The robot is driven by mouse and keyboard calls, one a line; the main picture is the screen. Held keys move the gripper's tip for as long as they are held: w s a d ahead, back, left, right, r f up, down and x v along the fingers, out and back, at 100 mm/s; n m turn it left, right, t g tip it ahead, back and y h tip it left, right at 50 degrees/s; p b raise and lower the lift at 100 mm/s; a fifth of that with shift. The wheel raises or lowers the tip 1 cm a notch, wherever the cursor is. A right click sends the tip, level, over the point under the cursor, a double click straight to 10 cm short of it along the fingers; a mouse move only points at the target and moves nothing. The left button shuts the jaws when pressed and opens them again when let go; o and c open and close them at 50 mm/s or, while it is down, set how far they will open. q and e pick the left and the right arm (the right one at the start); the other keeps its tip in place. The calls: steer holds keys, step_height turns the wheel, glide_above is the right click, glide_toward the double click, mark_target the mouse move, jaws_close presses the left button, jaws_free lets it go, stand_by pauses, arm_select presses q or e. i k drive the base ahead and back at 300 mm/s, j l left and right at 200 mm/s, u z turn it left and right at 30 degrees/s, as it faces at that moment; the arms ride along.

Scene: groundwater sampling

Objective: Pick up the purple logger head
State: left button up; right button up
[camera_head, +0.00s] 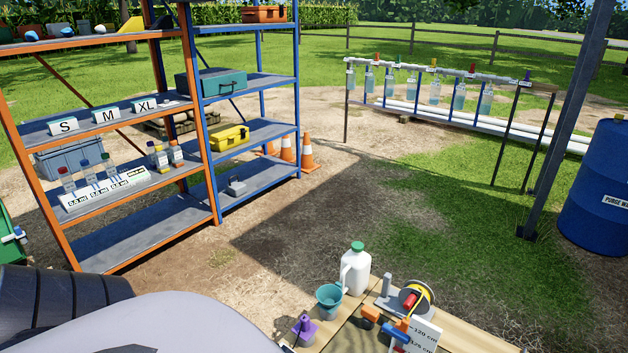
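Two purple things are in view, and I cannot tell for certain which one is the logger head. A small purple cap (528,76) sits at the right end of a raised rail (440,68) at the back right, in a row with red, green and yellow caps. Neither of my grippers is in view.
A white jug (355,268) and a reel (417,295) stand on the table. Orange shelving (140,235) and blue shelving (265,176) stand at left, with traffic cones (307,150) beside them. A post (565,125) and blue drum (597,205) stand at right. Open ground lies between.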

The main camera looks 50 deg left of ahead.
mark_target(308, 330)
steer(key=u, duration=1.65)
